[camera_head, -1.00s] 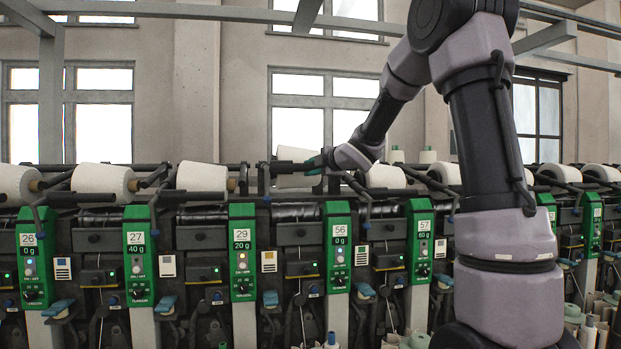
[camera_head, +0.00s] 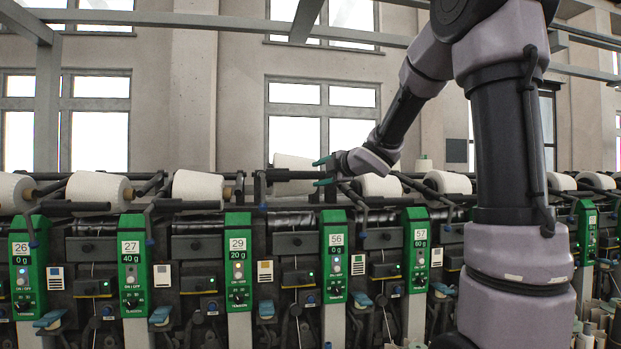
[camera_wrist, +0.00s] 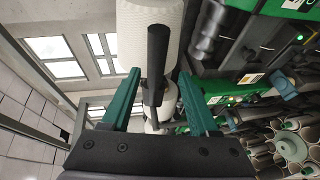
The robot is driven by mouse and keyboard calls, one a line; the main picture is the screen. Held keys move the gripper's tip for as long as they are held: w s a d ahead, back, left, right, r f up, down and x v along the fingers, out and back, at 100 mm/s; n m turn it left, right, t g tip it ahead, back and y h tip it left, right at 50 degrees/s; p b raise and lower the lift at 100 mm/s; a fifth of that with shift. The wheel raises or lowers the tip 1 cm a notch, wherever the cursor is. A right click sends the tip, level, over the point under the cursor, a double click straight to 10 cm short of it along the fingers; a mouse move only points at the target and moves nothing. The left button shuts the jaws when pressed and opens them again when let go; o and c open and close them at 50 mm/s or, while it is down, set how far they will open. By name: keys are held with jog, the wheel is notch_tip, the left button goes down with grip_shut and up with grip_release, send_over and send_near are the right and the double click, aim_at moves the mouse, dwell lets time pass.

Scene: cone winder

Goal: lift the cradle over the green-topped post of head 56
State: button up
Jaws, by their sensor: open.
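The post of head 56 (camera_head: 336,262) is a green panel with a "56" label and a "0 g" reading, in the middle of the head view. Above and left of it, a black cradle bar (camera_head: 290,174) runs beside a white cone (camera_head: 294,161), which sits higher than its neighbours. My gripper (camera_head: 323,171) is at the bar's right end, its green fingers apart. In the wrist view my gripper (camera_wrist: 160,90) is open, with a black rod (camera_wrist: 156,65) between its fingers. I cannot tell whether either finger touches it.
The neighbouring posts of head 29 (camera_head: 238,262) and head 57 (camera_head: 418,250) stand on either side. White cones (camera_head: 198,187) and black arms line the row. Tubes (camera_wrist: 290,147) lie at the lower right of the wrist view.

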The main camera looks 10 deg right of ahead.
jog(key=v, duration=0.4)
jog(key=shift+s, duration=0.1)
dwell(1.1)
jog(key=s+d+f+m+g+h, duration=0.3)
jog(key=s+d+m+h, duration=0.45)
jog(key=s+m, duration=0.8)
jog(key=s+a+f+m+g+y, duration=0.1)
jog(key=s+a+f+m+g, duration=0.1)
jog(key=s+m, duration=0.3)
jog(key=s+a+f+m+g+y, duration=0.2)
jog(key=s+a+f+m, duration=0.2)
jog(key=s, duration=0.5)
jog(key=shift+f+m+g, duration=0.4)
jog(key=shift+f+m, duration=0.25)
jog(key=shift+f, duration=0.05)
